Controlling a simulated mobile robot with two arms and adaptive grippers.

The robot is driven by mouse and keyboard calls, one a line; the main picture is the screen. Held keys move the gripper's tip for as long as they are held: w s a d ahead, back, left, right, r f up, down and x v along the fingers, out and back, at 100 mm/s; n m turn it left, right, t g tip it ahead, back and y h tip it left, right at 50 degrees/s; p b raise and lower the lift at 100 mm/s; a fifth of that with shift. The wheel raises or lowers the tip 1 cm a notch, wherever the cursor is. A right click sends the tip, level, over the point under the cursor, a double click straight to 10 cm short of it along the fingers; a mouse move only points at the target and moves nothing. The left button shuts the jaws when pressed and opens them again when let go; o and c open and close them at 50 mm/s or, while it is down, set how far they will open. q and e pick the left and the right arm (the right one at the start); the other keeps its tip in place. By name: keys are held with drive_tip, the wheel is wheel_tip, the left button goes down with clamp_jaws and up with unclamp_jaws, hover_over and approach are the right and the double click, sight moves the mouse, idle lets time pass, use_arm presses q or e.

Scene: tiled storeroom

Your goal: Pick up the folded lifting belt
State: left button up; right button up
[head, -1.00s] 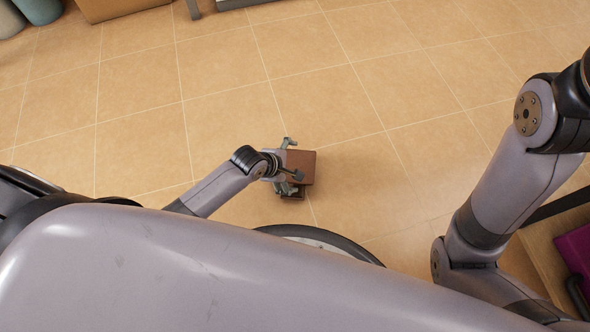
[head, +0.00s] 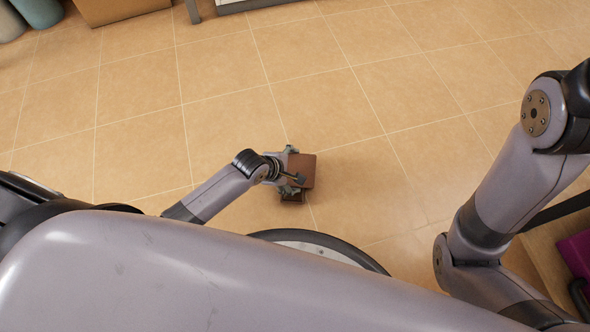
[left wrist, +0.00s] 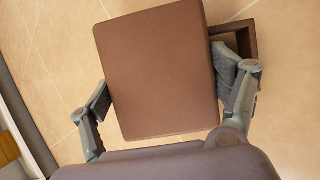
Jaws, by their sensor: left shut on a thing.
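The folded lifting belt (head: 306,168) is a brown, flat, block-like bundle low over the tiled floor, in front of my base. In the left wrist view the belt (left wrist: 160,70) fills the middle, with a smaller brown loop or fold behind its right side. My left gripper (head: 293,167) is shut on it, one finger at each side; the fingers also show in the left wrist view (left wrist: 168,85). I cannot tell whether the belt touches the floor. My right arm is at the right of the head view, but its gripper is out of view.
The tiled floor (head: 230,60) is clear around the belt. A cardboard-coloured box (head: 118,8) and rounded grey-blue containers (head: 38,10) stand at the far left. A magenta item (head: 577,252) lies on a wooden surface (head: 545,245) at the right edge.

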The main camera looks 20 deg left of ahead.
use_arm(q)
drive_tip(key=c, duration=0.6)
drive_tip(key=shift+c, duration=0.8)
drive_tip(key=shift+r, duration=0.2)
